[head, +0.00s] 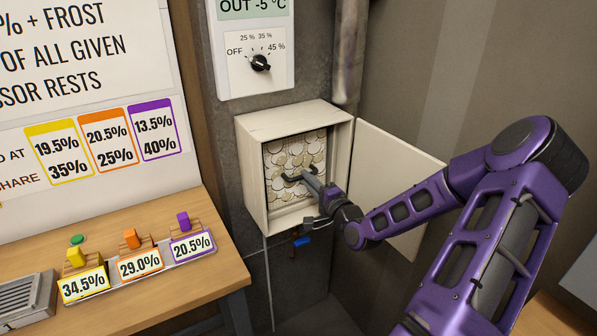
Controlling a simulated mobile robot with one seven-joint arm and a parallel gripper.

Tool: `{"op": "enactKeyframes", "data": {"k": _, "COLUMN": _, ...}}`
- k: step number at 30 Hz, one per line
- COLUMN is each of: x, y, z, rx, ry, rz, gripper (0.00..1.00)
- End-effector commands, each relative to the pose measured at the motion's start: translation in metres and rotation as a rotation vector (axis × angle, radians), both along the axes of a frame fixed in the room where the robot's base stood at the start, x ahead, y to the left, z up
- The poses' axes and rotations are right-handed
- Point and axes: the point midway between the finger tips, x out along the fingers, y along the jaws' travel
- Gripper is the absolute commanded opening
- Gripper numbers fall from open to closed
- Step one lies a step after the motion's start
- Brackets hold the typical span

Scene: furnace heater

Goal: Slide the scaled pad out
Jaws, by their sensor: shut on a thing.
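The scaled pad (293,156) is a panel covered in pale, round, overlapping scales. It sits inside an open cream wall box (253,190), upright within the box's frame. A dark handle (289,179) stands out from the pad's front. My gripper (307,177) reaches into the box opening from the right and is shut on this handle. My gripper and wrist hide the lower right part of the pad. The box door (392,178) hangs open to the right, partly behind my arm.
A white control panel (254,60) with a black dial is above the box. A pipe (349,50) runs down beside it. A blue-handled valve (302,241) is below the box. At left, a wooden bench (150,300) holds coloured blocks with percentage labels.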

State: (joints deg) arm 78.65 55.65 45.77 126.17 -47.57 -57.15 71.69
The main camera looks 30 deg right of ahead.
Motion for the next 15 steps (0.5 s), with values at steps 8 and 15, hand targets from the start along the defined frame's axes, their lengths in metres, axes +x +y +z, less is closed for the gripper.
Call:
{"op": "enactKeyframes", "data": {"k": 8, "x": -0.011, "y": -0.001, "z": 0.003, "rx": 0.0, "ry": -0.003, "rz": -0.001, "gripper": 0.0}}
{"op": "enactKeyframes", "data": {"k": 15, "x": -0.031, "y": -0.001, "z": 0.002, "rx": 0.0, "ry": -0.003, "rz": -0.001, "gripper": 0.0}}
